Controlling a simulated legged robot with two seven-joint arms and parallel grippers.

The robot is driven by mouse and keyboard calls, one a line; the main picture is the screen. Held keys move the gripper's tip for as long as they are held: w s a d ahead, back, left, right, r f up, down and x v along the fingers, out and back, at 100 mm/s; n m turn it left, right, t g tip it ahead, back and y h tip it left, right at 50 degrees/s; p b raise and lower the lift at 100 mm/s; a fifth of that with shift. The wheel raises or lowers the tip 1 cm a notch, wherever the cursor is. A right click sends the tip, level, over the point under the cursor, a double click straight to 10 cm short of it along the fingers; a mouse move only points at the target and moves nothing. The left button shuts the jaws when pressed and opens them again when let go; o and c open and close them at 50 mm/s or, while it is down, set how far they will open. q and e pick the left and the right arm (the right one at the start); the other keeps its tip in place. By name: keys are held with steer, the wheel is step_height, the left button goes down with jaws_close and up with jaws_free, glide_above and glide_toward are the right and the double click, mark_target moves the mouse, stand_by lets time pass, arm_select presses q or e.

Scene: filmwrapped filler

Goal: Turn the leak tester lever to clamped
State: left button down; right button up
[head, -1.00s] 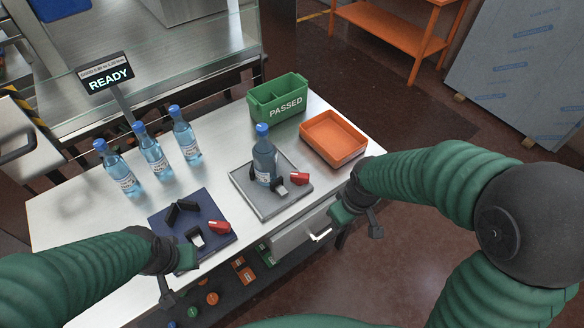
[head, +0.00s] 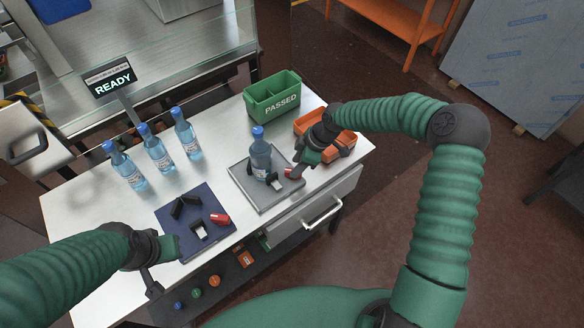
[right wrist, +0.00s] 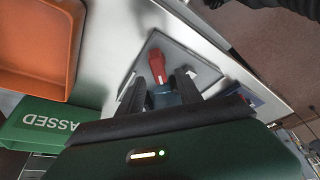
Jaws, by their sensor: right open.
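A grey plate (head: 270,198) on the bench bears an upright blue bottle (head: 260,158), black and white clamp parts and a red lever (head: 294,172). My right gripper (head: 300,168) is open, low over the plate's right side at this lever. In the right wrist view the red lever (right wrist: 156,66) lies ahead, between the lines of the open fingers (right wrist: 158,92); I cannot tell whether they touch it. A second red lever (head: 220,219) sits on a dark blue plate (head: 172,222) with black blocks. My left gripper (head: 170,246) hovers by that plate's near left edge; its jaw opening is unclear.
Several blue-capped bottles (head: 157,152) stand at the back left. A sign (head: 110,80) reads READY. A green PASSED bin (head: 272,105) and an orange tray (head: 306,123) stand at the back right, the tray partly behind my right gripper. A drawer (head: 318,210) is below.

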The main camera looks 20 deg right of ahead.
steer(key=f, duration=0.3)
steer(key=shift+w+d+f, duration=0.2)
steer(key=shift+w+f, duration=0.05)
steer(key=shift+f, duration=0.1)
steer(key=shift+a+r, duration=0.1)
steer(key=shift+a, duration=0.65)
steer(key=c, duration=0.7)
steer(key=shift+d, duration=0.1)
jaws_close()
arm_select(q)
steer(key=shift+d+r, duration=0.3)
steer(key=shift+d, duration=0.15)
arm_select(e)
steer(key=shift+d, duration=0.3)
